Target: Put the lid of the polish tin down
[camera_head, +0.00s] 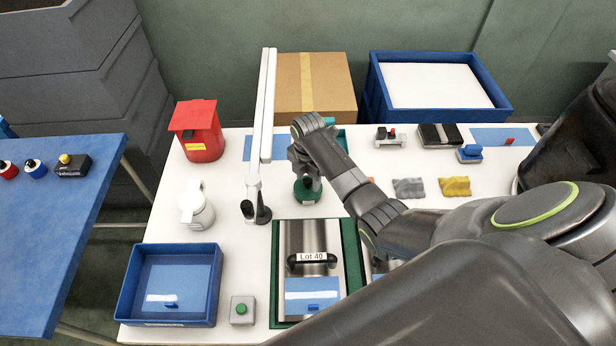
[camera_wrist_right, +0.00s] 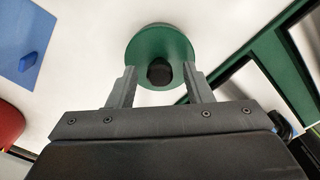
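A round green piece with a dark knob (camera_head: 305,192) is on the white table, below my right gripper. I take it for the polish tin's lid; I cannot tell whether a tin is under it. My right gripper (camera_head: 312,182) points down just over it. In the right wrist view, the green disc (camera_wrist_right: 160,38) lies beyond the fingertips. The dark knob shows between the two fingers (camera_wrist_right: 160,78), with a gap on each side, so the gripper looks open. My left gripper is not in view.
A white lamp-like post (camera_head: 255,185) stands close left of the gripper. A green-framed fixture marked Lot 40 (camera_head: 314,230) lies in front. A blue tray (camera_head: 128,290), a white jug (camera_head: 197,212) and a red box (camera_head: 203,145) are left. A carton (camera_head: 290,85) stands behind.

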